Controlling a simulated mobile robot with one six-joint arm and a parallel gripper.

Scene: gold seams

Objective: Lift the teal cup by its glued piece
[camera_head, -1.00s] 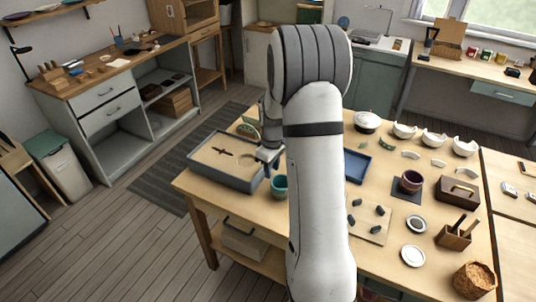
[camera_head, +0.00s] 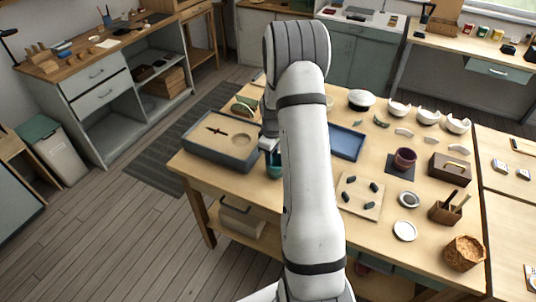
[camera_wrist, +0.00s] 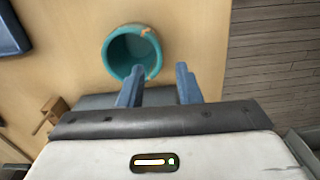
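The teal cup (camera_head: 273,168) stands on the wooden table, just right of the sand tray; my arm hides part of it. In the wrist view the cup (camera_wrist: 113,52) shows its open mouth. Two tan-gold marks on its right rim appear to bound the glued piece (camera_wrist: 156,52). My gripper (camera_wrist: 158,82) is open and empty, its two blue fingers apart at the cup's lower right in that view. The left finger is close to the cup's edge; contact cannot be told. In the head view my gripper (camera_head: 268,147) is just above and beside the cup.
The sand tray (camera_head: 205,152) stands close left of the cup. The table's front edge is near the cup.

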